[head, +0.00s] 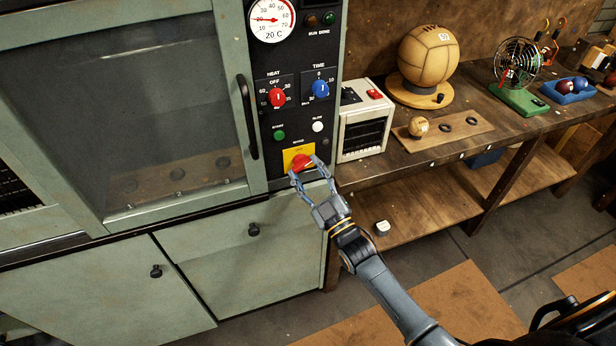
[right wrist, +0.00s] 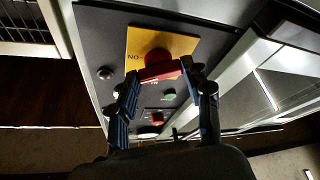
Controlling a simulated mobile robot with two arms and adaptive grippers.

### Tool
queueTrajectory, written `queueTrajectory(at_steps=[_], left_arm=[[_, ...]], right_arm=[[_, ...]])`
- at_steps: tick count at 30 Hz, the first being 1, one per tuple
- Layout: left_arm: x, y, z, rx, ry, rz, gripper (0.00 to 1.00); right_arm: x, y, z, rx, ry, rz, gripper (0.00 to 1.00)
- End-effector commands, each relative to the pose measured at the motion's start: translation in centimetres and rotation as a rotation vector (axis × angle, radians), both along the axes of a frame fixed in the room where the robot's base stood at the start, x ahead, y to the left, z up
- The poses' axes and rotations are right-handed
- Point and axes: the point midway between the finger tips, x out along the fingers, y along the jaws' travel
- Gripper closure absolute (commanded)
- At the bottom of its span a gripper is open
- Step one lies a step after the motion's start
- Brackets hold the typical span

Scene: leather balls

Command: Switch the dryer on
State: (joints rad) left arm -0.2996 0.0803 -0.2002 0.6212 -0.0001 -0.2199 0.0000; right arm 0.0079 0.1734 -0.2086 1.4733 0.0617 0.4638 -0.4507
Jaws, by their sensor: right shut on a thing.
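The dryer (head: 120,215) is a grey-green cabinet with a glass door, and its black control panel (head: 262,150) is at the right of the door. Low on the panel a red switch (head: 301,161) sits on a yellow plate (head: 289,155). My right gripper (head: 305,168) is shut on the red switch, one finger at each side. In the right wrist view, the red switch (right wrist: 158,70) lies between the fingertips in front of the yellow plate (right wrist: 182,45). Lettering shows at the plate's edge. The gauge (head: 270,18) reads near 20 C. My left gripper is not in view.
Above the switch are a green button (head: 279,135), a white button (head: 318,126), a red heat knob (head: 277,97) and a blue time knob (head: 320,88). A white box (head: 350,133), leather balls and a fan (head: 517,62) stand on the bench at right.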

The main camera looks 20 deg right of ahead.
Motion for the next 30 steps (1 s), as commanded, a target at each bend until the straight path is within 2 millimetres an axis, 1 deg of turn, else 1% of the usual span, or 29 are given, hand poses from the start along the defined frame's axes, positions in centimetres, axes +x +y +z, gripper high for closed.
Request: queueTrajectory(at_steps=[1, 3, 9, 15, 21, 30], left_arm=[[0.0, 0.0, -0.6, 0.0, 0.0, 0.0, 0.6], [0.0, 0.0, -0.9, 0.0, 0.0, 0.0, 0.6], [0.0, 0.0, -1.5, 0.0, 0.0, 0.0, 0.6], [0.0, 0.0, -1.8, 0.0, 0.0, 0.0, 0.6], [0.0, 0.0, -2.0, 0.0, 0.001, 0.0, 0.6], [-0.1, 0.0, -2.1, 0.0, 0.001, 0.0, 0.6]], right_arm=[[0.0, 0.1, -0.4, 0.047, 0.003, -0.001, 0.82], [0.0, 0.1, -0.4, 0.114, 0.005, -0.001, 0.82], [0.0, 0.3, -0.3, 0.284, 0.011, -0.001, 0.83], [0.0, 0.4, -0.3, 0.415, 0.016, -0.001, 0.83], [0.0, 0.5, -0.3, 0.5, 0.02, -0.001, 0.83], [0.0, 0.5, -0.2, 0.548, 0.022, 0.0, 0.82]])
